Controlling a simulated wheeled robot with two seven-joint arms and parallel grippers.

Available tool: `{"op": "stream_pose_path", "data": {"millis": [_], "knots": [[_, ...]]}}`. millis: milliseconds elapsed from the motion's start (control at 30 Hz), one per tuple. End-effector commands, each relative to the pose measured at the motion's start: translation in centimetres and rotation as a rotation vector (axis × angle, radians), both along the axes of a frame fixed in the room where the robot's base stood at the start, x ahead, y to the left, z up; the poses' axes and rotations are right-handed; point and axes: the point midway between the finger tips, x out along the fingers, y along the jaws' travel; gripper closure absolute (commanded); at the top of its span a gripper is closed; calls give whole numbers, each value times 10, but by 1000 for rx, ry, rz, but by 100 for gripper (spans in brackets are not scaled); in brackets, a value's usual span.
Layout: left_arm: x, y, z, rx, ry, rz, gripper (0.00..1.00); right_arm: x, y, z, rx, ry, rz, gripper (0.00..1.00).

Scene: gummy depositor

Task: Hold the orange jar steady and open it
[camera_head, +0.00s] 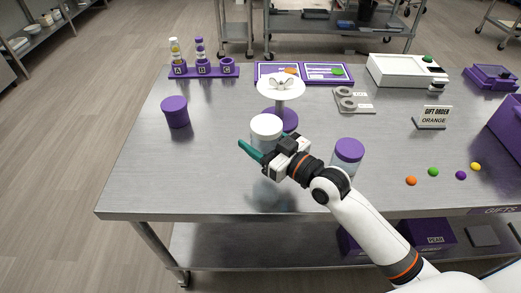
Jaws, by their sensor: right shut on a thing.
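A jar with a white lid (266,126) stands upright at the middle of the steel table. My right gripper (258,151), with teal fingers, is shut on this jar just below its lid and hides much of its body. No orange color shows on the jar, and I cannot tell its contents. A second clear jar with a purple lid (347,151) stands to the right, partly behind my right arm. My left gripper is not in view.
A white round stand with a purple base (289,119) is close behind the held jar. A purple tub (175,112) is at left. A sign reading ORANGE (432,119) and several colored gummies (433,171) are at right. The table's left front is clear.

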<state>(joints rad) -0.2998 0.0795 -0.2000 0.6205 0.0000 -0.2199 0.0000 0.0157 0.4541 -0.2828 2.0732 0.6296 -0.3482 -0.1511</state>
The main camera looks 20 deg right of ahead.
Motion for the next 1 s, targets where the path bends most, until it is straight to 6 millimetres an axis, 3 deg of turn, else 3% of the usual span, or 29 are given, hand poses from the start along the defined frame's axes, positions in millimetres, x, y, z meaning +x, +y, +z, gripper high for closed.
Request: {"op": "stream_pose_path", "data": {"millis": [33, 200, 500, 533, 767, 1000], "knots": [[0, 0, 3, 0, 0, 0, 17, 0, 0, 11, 1, -4, 0, 59], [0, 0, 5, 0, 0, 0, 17, 0, 0, 28, 0, -1, 0, 59], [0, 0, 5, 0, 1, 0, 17, 0, 0, 31, -1, 1, 0, 59], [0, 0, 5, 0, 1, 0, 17, 0, 0, 31, -1, 1, 0, 39], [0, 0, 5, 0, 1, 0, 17, 0, 0, 31, 0, 0, 0, 76], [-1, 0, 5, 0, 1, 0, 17, -1, 0, 30, 0, 1, -1, 76]]}}
